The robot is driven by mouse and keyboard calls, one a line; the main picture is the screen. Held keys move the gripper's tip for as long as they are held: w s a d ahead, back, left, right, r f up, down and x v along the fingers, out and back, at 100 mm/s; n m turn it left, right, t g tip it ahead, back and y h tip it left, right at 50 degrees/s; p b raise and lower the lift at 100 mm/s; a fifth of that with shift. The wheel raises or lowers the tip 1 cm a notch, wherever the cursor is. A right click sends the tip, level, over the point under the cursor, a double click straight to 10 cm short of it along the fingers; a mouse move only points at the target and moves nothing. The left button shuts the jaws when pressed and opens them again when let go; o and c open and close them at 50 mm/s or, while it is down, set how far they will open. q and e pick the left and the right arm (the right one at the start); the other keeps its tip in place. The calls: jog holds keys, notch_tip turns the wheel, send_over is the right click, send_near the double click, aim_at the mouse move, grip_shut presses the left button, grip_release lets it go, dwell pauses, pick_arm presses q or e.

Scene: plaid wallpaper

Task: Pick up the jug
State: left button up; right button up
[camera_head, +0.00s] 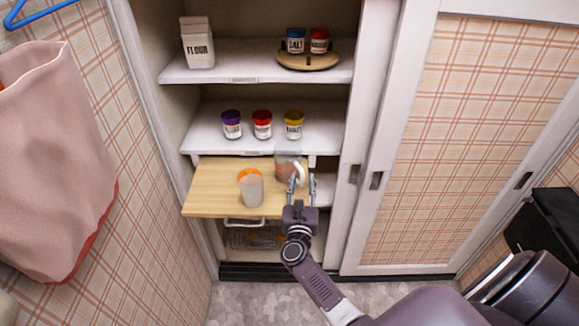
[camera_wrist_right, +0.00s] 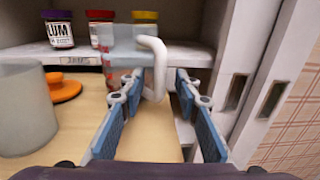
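The jug (camera_head: 287,168) is clear, with reddish markings and a white handle on its right side. It stands upright at the back right of the pull-out wooden board. In the right wrist view the jug (camera_wrist_right: 122,55) is straight ahead, its white handle (camera_wrist_right: 157,62) facing me. My right gripper (camera_head: 300,184) is open, just in front of the jug. In the wrist view the handle shows between and beyond the fingertips (camera_wrist_right: 156,88); I cannot tell whether they touch it. My left gripper is not in view.
Three jars (camera_head: 262,125) stand on the shelf above. The sliding-door edge (camera_head: 353,175) is close on the right. The board's left part is clear.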

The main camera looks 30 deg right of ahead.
grip_shut()
jog(key=shift+r, duration=0.15)
